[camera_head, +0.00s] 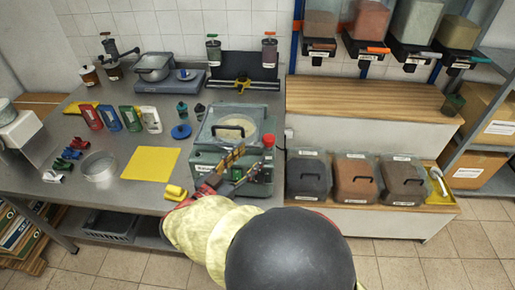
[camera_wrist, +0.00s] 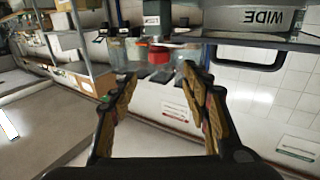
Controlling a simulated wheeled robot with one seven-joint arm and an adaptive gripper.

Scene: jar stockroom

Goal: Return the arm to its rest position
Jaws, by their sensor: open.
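My gripper (camera_head: 246,161) is at the front of the grey-green machine (camera_head: 206,160) on the steel table, at the end of my yellow-sleeved arm. In the wrist view my gripper (camera_wrist: 160,75) has its two brown-padded fingers spread apart, with nothing held between them. A red knob (camera_head: 268,140) shows just right of the fingers in the head view. Whether the fingers touch the machine cannot be told. My forearm and a dark round joint hide the lower middle of the head view.
A steel table (camera_head: 118,208) carries coloured bottles, a yellow mat (camera_head: 150,164), a round tin (camera_head: 98,166) and a scale (camera_head: 170,84). Lidded bins (camera_head: 355,180) stand at right under a wooden shelf (camera_head: 370,98). Hoppers (camera_head: 370,22) hang above. Tiled floor (camera_head: 400,268) is clear at lower right.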

